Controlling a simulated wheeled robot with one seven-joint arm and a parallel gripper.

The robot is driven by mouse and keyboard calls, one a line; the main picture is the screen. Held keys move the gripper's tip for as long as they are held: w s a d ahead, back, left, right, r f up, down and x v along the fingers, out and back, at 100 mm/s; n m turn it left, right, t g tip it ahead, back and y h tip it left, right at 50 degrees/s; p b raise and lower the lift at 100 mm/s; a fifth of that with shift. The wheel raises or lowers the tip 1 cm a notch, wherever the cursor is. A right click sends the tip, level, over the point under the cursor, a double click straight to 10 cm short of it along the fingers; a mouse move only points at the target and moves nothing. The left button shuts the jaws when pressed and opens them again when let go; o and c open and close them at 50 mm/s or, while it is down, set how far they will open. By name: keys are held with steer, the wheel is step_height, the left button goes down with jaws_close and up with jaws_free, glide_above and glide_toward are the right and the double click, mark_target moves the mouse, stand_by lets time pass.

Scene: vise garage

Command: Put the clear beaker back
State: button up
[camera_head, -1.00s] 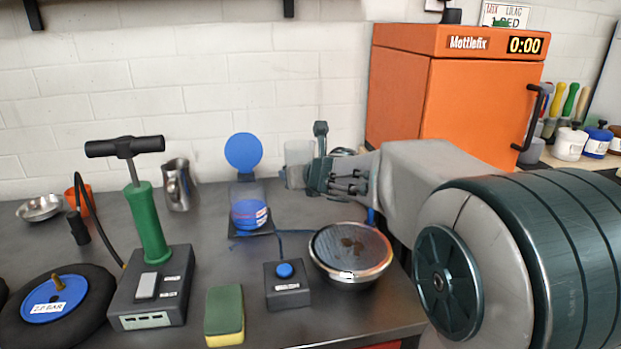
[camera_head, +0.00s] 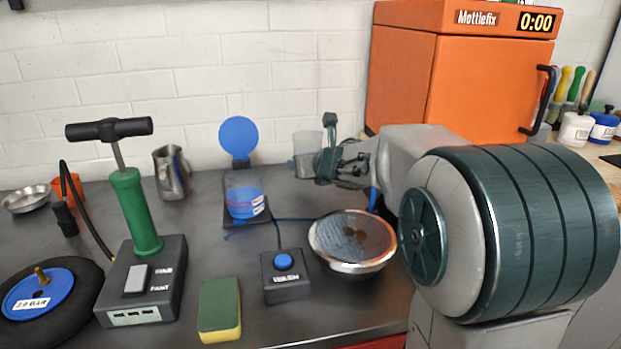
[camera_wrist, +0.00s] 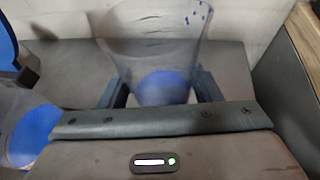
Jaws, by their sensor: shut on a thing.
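The clear beaker (camera_head: 306,148) is held upright by my gripper (camera_head: 328,164) near the back of the grey bench, in front of the wall. In the wrist view the beaker (camera_wrist: 150,45) stands between the two fingers (camera_wrist: 160,90), with some blue marks near its rim and a round blue area low inside it. I cannot tell whether the blue is contents or something seen through it. The head view does not clearly show whether its bottom touches the bench.
Left of the beaker is a stand with a round blue disc (camera_head: 239,137) and a clear blue-filled vessel (camera_head: 245,202). A metal bowl with mesh top (camera_head: 352,240), a button box (camera_head: 285,275), a sponge (camera_head: 220,308) and a green pump (camera_head: 135,215) occupy the front. An orange cabinet (camera_head: 400,85) stands right.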

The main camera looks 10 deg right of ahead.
step_height(320, 180, down, 3)
steer(key=shift+f+b, duration=0.1)
steer(key=shift+b, duration=1.15)
steer(key=shift+w+d+f, duration=0.1)
steer(key=shift+d+f, duration=0.05)
steer(key=shift+f, duration=0.05)
steer(key=shift+w, duration=0.25)
steer(key=shift+w+d, duration=0.1)
steer(key=shift+d, duration=0.2)
steer(key=shift+a+f+b, duration=0.15)
steer(key=shift+f+b, duration=0.05)
steer(key=shift+b, duration=0.1)
steer(key=o, duration=1.1)
steer(key=shift+r, duration=0.1)
